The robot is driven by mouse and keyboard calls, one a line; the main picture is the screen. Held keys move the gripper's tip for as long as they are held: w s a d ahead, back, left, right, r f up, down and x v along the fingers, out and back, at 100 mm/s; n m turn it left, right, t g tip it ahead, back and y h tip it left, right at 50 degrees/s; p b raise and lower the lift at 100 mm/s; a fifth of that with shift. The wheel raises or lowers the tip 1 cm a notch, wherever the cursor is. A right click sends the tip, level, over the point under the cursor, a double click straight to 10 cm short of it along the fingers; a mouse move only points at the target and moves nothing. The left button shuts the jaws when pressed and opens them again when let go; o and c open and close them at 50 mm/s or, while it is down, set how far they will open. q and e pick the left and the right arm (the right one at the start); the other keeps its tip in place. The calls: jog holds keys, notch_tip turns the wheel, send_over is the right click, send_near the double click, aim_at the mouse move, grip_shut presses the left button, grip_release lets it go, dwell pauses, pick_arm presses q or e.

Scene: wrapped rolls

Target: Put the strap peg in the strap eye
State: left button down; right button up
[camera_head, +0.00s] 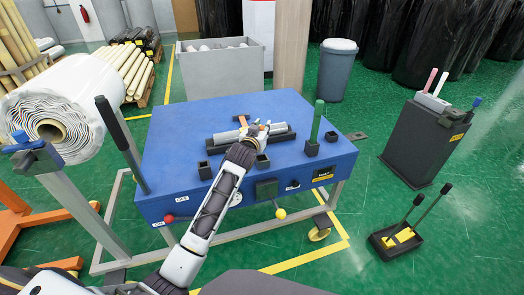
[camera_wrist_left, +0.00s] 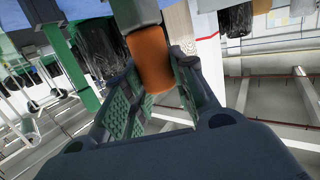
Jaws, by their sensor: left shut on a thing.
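My left gripper (camera_head: 257,131) reaches in over the middle of the blue bench (camera_head: 180,130), beside a grey roll (camera_head: 225,137) lying in a dark cradle. In the left wrist view the gripper (camera_wrist_left: 160,95) is shut on an orange cylindrical piece with a grey end (camera_wrist_left: 150,58), which I take to be the strap peg. The fingers lie on both sides of it. Small orange parts show around the gripper in the head view, too small to tell apart. I cannot make out the strap eye. My right gripper is out of view.
A green-handled upright tool (camera_head: 318,122) stands on the bench right of the gripper. A dark lever (camera_head: 120,140) rises at the bench's left edge. A dark cabinet (camera_head: 425,145) stands on the floor at the right.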

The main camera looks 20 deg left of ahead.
pick_arm(q)
jog(key=shift+f+b, duration=0.45)
jog(key=shift+f, duration=1.55)
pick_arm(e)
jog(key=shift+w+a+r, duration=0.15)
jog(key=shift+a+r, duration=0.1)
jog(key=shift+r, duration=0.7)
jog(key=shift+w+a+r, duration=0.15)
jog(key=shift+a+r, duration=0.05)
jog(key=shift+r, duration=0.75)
pick_arm(q)
jog(key=shift+f, duration=0.1)
jog(key=shift+f, duration=0.3)
jog(key=shift+f+b, duration=0.55)
jog(key=shift+f, duration=1.15)
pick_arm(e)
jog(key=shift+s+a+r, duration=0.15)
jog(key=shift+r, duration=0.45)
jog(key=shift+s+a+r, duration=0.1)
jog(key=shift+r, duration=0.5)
pick_arm(q)
jog(key=shift+f, duration=0.1)
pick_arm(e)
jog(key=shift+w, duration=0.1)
